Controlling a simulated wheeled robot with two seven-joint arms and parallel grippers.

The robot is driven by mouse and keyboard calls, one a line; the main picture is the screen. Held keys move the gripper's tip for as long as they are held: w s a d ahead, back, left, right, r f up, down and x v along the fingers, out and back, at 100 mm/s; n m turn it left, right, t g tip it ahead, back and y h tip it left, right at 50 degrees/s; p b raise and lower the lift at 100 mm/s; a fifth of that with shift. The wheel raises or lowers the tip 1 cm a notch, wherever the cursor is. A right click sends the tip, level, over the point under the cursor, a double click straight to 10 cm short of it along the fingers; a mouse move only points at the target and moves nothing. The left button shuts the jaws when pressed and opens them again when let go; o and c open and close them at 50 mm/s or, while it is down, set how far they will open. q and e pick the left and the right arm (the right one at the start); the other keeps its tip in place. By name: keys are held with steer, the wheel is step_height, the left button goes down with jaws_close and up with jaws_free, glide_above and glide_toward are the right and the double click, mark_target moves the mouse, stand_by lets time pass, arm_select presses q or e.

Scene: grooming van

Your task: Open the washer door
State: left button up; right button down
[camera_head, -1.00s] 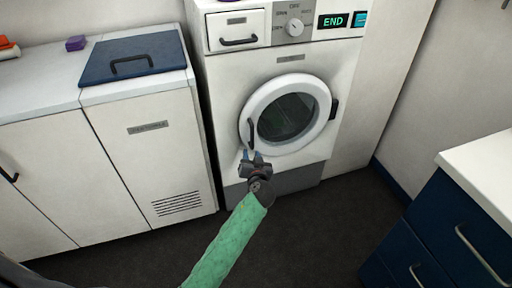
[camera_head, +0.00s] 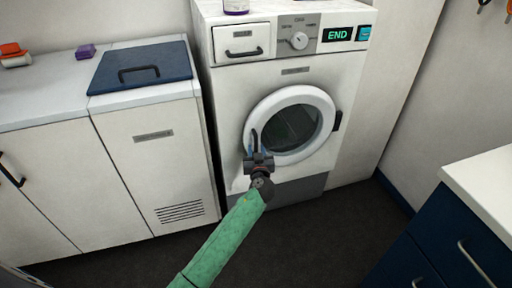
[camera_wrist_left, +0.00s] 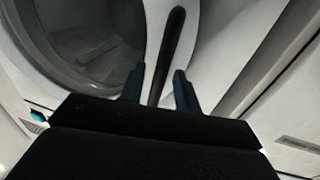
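The washer (camera_head: 225,95) is white, and its round door (camera_head: 325,100) with a white ring and dark glass is closed. A black vertical door handle (camera_head: 254,140) sits on the left of the ring. My left gripper (camera_head: 258,152) is in front of the handle's lower end, fingers pointing at the door. In the left wrist view, the gripper (camera_wrist_left: 160,90) is open, with one blue-grey finger on each side of the black handle (camera_wrist_left: 172,48). I cannot tell whether either finger touches it. The right gripper is not in view.
A white cabinet (camera_head: 150,150) with a blue lid (camera_head: 140,62) stands left of the washer. A blue drawer unit (camera_head: 425,245) with a white top is at the lower right. Dark floor (camera_head: 315,240) is free between them. The washer display (camera_head: 338,34) reads END.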

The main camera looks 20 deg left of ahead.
arm_select(q)
steer(key=shift+w+a, duration=0.3)
steer(key=shift+w, duration=0.35)
steer(key=shift+c, duration=0.4)
jaws_close()
steer(key=shift+d, duration=0.1)
